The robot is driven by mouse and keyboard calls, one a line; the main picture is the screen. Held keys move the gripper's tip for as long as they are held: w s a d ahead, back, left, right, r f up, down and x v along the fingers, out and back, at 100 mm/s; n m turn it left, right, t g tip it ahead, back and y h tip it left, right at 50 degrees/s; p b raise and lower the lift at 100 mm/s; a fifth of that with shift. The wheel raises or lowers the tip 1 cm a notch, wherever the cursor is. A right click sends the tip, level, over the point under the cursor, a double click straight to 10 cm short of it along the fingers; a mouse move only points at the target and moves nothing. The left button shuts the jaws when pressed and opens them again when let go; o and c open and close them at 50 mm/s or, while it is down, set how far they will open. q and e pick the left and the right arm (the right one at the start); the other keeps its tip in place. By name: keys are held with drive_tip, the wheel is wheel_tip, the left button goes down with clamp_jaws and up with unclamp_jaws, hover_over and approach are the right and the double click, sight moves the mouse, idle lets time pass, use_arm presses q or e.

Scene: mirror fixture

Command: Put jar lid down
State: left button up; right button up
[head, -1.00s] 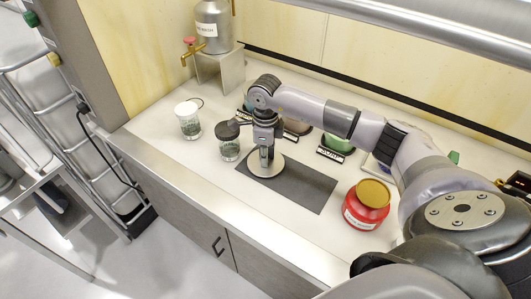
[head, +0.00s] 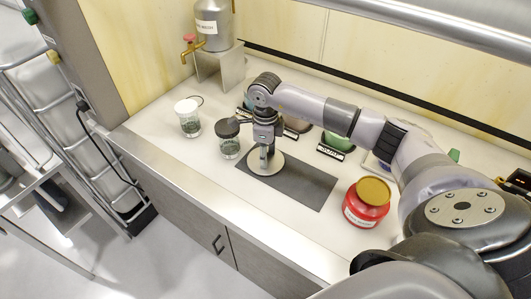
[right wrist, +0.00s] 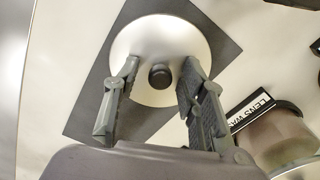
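The jar lid is a pale round disc with a dark knob (right wrist: 161,77). It lies flat on the dark grey mat (head: 308,188) in the head view (head: 254,167), and it fills the upper middle of the right wrist view (right wrist: 160,35). My right gripper (head: 265,157) points down over the lid. In the right wrist view its two fingers (right wrist: 161,66) are apart on either side of the knob, with clear gaps to it. The gripper is open and empty. My left gripper is not in view.
A dark-lidded glass jar (head: 229,148) stands just left of my right gripper, with a white-lidded jar (head: 188,124) beyond it. A red jar with a gold lid (head: 367,209) stands right of the mat. Labelled containers (head: 335,144) line the back. The mat's right part is clear.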

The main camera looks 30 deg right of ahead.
drive_tip(key=shift+r, duration=0.35)
wheel_tip(320, 180, up, 12)
drive_tip(key=b, duration=0.3)
drive_tip(key=shift+f+b, duration=0.25)
drive_tip(key=shift+b, duration=0.05)
